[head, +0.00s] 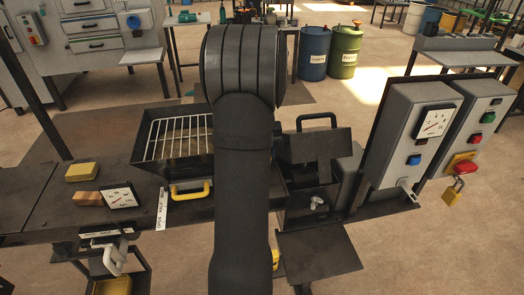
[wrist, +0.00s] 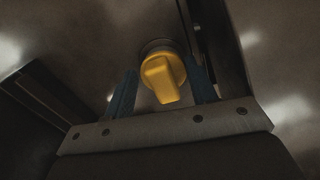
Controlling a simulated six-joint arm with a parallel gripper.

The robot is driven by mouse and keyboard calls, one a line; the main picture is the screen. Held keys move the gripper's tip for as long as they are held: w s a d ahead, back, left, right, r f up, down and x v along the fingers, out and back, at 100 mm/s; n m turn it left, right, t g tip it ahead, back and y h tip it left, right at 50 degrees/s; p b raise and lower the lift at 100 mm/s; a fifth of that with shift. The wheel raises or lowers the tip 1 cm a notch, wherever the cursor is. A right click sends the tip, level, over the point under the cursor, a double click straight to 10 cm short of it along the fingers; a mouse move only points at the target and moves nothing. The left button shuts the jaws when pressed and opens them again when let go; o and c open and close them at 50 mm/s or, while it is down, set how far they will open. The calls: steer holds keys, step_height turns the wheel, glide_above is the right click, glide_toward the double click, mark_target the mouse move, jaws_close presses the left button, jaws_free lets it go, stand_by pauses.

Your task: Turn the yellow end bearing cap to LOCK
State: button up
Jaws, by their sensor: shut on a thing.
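The yellow end bearing cap (wrist: 162,75) shows in the wrist view, a round knob with a raised grip bar, mounted on a dark metal face. My gripper (wrist: 163,67) has its two blue fingers on either side of the cap and is shut on it. A gap seems to show beside the left finger, so the exact contact is unclear. No LOCK mark is readable. In the head view my arm hides the gripper; a small yellow part (head: 276,259) shows at the arm's right edge, and I cannot tell whether it is the cap.
In the wrist view a dark upright bar (wrist: 223,55) stands close right of the cap. In the head view a wire-rack tray (head: 178,137) with a yellow handle (head: 191,190) lies left of my arm. Gauge boxes (head: 412,130) stand to the right, with a yellow padlock (head: 453,195).

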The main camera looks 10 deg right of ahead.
steer(key=o, duration=1.5)
steer(key=shift+s+d, duration=0.4)
steer(key=shift+d, duration=0.15)
steer(key=shift+o, duration=0.2)
steer(key=shift+r, duration=0.15)
steer(key=shift+w+r, duration=0.2)
steer(key=shift+r, duration=0.2)
step_height(320, 180, up, 16)
steer(key=shift+a, duration=0.45)
steer(key=shift+d+f, duration=0.2)
steer(key=shift+f, duration=3.6)
steer(key=shift+r, duration=0.2)
